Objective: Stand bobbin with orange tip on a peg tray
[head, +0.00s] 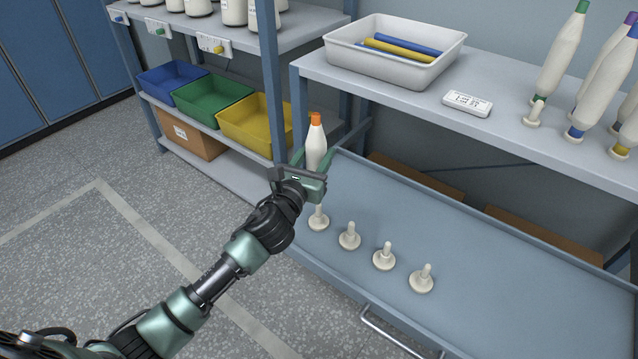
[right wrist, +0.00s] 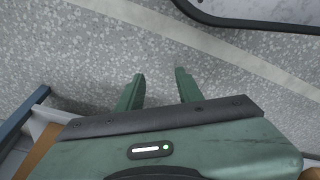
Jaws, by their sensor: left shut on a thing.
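My left gripper (head: 313,172) is shut on the white bobbin with the orange tip (head: 315,140), which is upright at the left end of the peg tray (head: 480,270). The gripper hides the bobbin's lower end, so I cannot tell whether it touches the peg below. Several white pegs stand in a row along the tray's front: the leftmost peg (head: 318,220) is just below the gripper, and others (head: 349,237) (head: 384,257) (head: 422,279) are bare. In the right wrist view my right gripper (right wrist: 160,88) is open and empty above the floor.
A blue post (head: 271,80) rises behind the gripper. Coloured bins (head: 212,105) are at left. The tray's middle is clear.

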